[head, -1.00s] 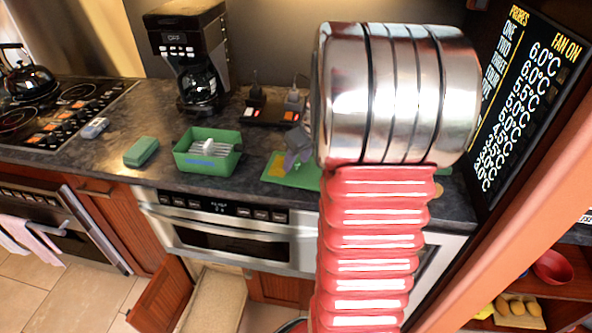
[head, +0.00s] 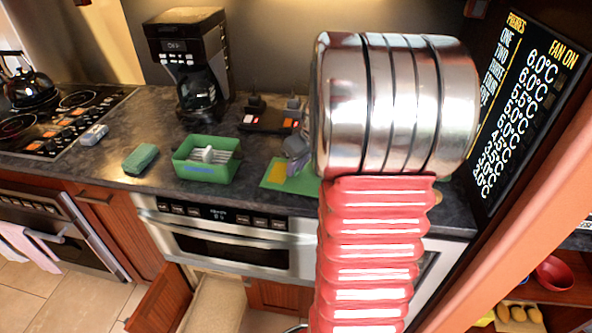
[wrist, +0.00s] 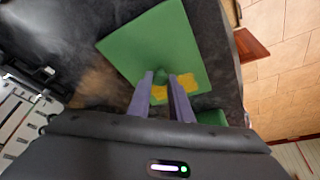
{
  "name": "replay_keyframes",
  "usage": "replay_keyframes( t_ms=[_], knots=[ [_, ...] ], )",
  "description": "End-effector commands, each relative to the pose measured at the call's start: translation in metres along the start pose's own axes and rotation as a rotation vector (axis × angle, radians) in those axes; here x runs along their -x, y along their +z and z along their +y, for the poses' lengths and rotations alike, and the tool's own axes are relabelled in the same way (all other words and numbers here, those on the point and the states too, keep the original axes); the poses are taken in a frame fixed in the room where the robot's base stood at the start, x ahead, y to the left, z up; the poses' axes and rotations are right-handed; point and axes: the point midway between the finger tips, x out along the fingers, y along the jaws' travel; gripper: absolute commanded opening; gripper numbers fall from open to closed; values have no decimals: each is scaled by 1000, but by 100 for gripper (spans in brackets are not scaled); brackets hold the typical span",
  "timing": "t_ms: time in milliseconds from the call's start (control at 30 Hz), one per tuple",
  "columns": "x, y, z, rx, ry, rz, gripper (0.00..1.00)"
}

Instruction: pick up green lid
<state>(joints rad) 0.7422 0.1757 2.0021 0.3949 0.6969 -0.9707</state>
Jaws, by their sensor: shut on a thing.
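The green lid (head: 272,184) is a flat square panel on the dark counter in the head view, partly hidden behind my arm. In the wrist view the green lid (wrist: 150,42) fills the upper middle, with a yellow patch (wrist: 183,84) near its lower edge. My gripper (wrist: 162,77) has its two purple-grey fingers over the lid, closed on a small green knob between the tips. In the head view my gripper (head: 295,150) shows at the lid, beside my large silver arm joint. Any gap under the lid cannot be told.
A green box (head: 205,172) with pale items inside stands left of the lid, and a small green block (head: 140,158) lies further left. A coffee maker (head: 195,70) stands behind. A dark panel with orange switches (head: 268,119) lies behind the lid. A cabinet door (head: 160,302) hangs open below.

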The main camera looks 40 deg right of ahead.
Motion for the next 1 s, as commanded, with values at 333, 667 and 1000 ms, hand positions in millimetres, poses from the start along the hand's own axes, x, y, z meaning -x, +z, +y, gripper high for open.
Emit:
replay_keyframes(
  t_ms=[333,667,1000],
  knots=[
    [42,-19,0,3,3,4,0],
    [86,-36,0,2,2,2,0],
    [91,-38,-1,2,0,0,0]
  ],
)
